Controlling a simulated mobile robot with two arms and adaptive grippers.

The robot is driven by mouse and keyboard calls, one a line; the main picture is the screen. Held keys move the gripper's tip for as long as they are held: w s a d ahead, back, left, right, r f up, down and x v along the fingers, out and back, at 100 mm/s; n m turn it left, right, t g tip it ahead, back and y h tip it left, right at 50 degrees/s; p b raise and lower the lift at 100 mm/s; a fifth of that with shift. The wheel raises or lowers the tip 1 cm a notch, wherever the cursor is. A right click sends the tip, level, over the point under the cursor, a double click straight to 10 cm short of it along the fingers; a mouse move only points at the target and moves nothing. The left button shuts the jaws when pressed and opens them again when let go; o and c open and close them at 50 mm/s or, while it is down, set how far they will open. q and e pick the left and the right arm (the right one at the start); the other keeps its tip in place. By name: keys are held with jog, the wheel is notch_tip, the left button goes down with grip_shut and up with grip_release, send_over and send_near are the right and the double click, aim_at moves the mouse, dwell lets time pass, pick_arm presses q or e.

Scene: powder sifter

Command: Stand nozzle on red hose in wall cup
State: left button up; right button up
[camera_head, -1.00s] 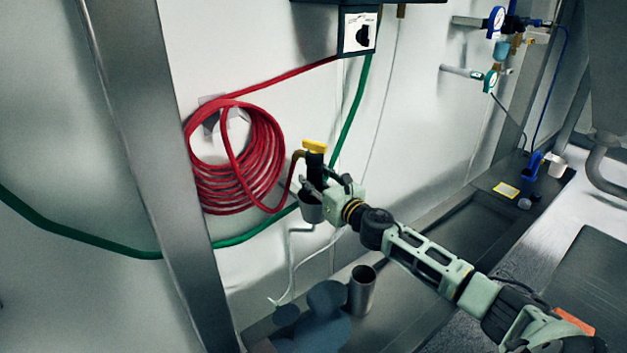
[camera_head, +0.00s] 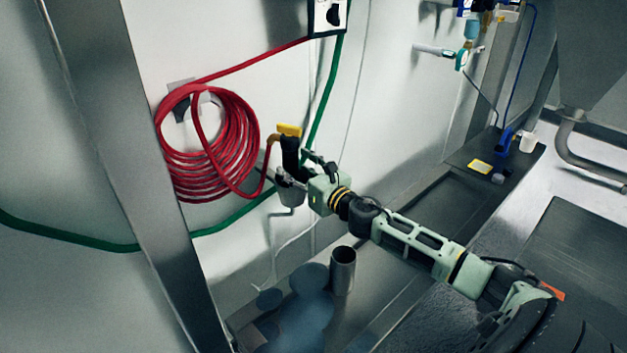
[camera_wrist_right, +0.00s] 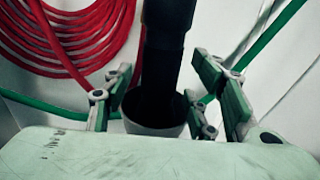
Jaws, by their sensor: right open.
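The nozzle on the red hose has a black body (camera_head: 290,154) and a yellow top (camera_head: 289,130). It stands about upright, with its lower end inside the rim of the grey wall cup (camera_head: 291,193). The right wrist view shows the black nozzle body (camera_wrist_right: 166,62) going down into the cup (camera_wrist_right: 152,128); how deep it sits is hidden. My right gripper (camera_head: 302,170) is open, with one finger on each side of the nozzle, just above the cup. The red hose (camera_head: 207,150) hangs coiled on the wall to the left. My left gripper is out of view.
A green hose (camera_head: 110,245) runs along the wall behind the cup. A metal cylinder (camera_head: 342,270) stands on the ledge below. A steel post (camera_head: 125,150) rises at the left. A yellow card (camera_head: 480,167) and a blue item (camera_head: 505,142) lie farther right.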

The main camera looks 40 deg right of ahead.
jog(key=s, duration=0.9)
jog(key=shift+d, duration=0.15)
dwell(0.4)
